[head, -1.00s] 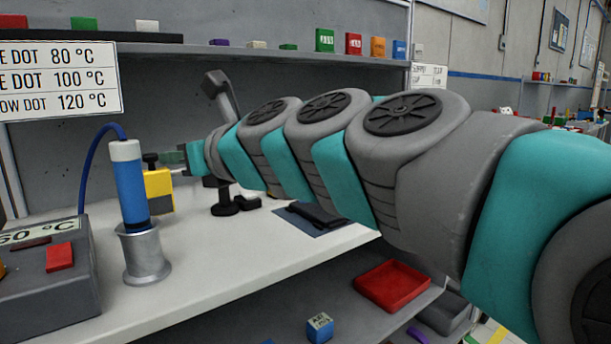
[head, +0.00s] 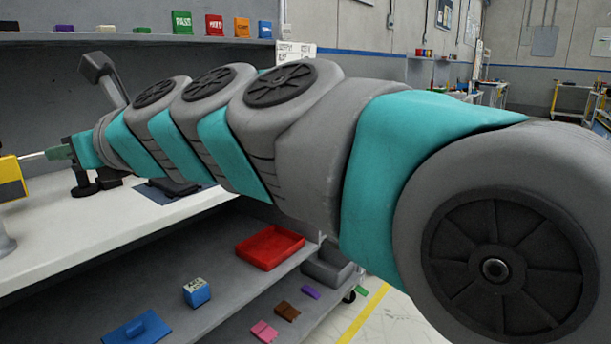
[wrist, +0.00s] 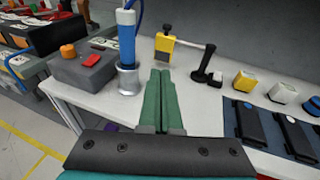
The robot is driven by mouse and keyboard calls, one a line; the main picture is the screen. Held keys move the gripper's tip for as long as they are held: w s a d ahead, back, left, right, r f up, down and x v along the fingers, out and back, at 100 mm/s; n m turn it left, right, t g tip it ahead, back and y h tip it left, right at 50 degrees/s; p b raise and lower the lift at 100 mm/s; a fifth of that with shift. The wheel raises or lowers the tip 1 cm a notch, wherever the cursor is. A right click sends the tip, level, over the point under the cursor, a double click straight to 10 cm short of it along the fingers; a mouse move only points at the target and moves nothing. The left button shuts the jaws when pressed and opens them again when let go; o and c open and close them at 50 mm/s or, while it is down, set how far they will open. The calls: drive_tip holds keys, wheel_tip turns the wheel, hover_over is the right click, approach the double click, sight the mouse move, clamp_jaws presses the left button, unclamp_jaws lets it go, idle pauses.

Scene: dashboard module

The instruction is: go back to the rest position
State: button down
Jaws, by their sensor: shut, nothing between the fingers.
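My gripper (wrist: 161,102) shows in the wrist view with its two green fingers together and nothing between them. In the head view my gripper (head: 62,152) is at the far left, over the white bench top, with my arm stretched out from the right. In the wrist view a blue cylinder tool in a metal holder (wrist: 127,80) stands left of the fingertips.
The white bench top (head: 110,220) has a lower shelf holding a red tray (head: 270,246), a blue box (head: 196,292) and small coloured pieces. Open floor lies at right.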

drive_tip(key=s+d+f+n+g+h, duration=0.25)
drive_tip(key=d+f+n+h, duration=0.85)
drive_tip(key=d+f, duration=1.35)
drive_tip(key=s+d+f+n+g+h, duration=0.2)
drive_tip(key=s+d+f+n, duration=0.3)
drive_tip(key=d, duration=0.6)
drive_tip(key=s+d+f+n+g+h, duration=0.1)
drive_tip(key=s+d+f+n+g, duration=0.2)
drive_tip(key=s+d+f, duration=0.7)
drive_tip(key=s+n, duration=0.2)
drive_tip(key=shift+s+d+f+n+h, duration=0.2)
drive_tip(key=shift+s+d+n+h, duration=0.05)
drive_tip(key=shift+d+n+h, duration=0.15)
